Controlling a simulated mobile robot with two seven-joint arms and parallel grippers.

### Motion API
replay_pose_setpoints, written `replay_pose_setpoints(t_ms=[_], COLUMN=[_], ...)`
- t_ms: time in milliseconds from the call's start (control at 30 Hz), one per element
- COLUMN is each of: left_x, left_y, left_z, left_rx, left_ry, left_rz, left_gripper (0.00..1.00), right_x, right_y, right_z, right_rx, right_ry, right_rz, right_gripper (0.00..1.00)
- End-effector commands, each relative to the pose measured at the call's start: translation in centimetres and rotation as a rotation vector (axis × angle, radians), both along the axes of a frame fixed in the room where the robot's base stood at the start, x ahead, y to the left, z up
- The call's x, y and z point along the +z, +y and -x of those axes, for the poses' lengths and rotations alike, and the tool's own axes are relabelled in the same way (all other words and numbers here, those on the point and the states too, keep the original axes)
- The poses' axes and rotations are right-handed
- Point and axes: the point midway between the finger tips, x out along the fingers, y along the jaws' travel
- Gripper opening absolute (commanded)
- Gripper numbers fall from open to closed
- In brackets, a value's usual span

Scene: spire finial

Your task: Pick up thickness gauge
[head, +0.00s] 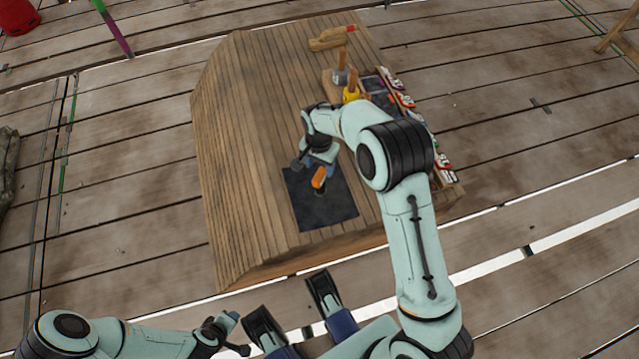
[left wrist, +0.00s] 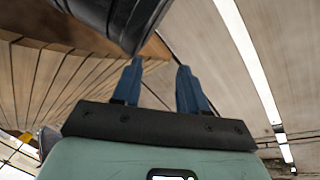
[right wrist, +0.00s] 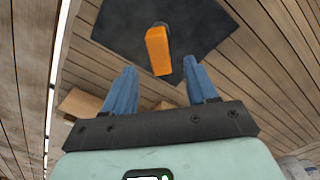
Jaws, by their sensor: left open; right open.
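An orange block-like piece (head: 319,178), which I take to be the thickness gauge, stands out against a black mat (head: 335,208) on the wooden platform. In the right wrist view the orange piece (right wrist: 158,52) lies just beyond and between the fingertips, over the black mat (right wrist: 205,25). My right gripper (right wrist: 160,70) is open, its blue fingers apart; I cannot tell if they touch the piece. In the head view the right arm partly hides this gripper. My left gripper (left wrist: 158,68) is open and empty, low at the left in the head view, away from the platform.
On the platform's far part are a wooden mallet-like piece (head: 327,40), a yellow item (head: 351,95) and a dark tray (head: 374,84). Several red-and-white items (head: 403,99) line its right edge, partly behind my right arm. The platform's left side (head: 245,130) is clear.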

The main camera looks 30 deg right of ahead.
Motion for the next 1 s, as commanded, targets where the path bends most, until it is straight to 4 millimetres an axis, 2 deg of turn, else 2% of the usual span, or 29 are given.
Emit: replay_pose_setpoints(t_ms=[167, 500, 733, 900, 1000], left_x=[-0.6, -3.5, -3.5, -3.5, -3.4], left_y=[0.1, 0.6, 0.6, 0.6, 0.6], left_z=[0.6, 4.0, 4.1, 4.1, 4.1], left_rx=[0.002, 0.008, 0.009, 0.008, 0.008], left_ry=[0.021, 0.133, 0.138, 0.137, 0.137], left_rz=[0.000, 0.008, 0.008, 0.008, 0.008], left_gripper=[0.43, 0.43, 0.43, 0.43, 0.43], right_x=[-0.9, -5.4, -5.4, -5.4, -5.4], right_y=[0.0, 0.1, 0.1, 0.1, 0.1], right_z=[0.1, 0.3, 0.3, 0.3, 0.2], right_rx=[0.000, 0.001, 0.001, 0.001, 0.001], right_ry=[0.001, 0.002, -0.001, -0.001, -0.001], right_rz=[-0.001, 0.000, -0.001, -0.001, 0.000], right_gripper=[0.57, 0.57, 0.57, 0.02, 0.00])
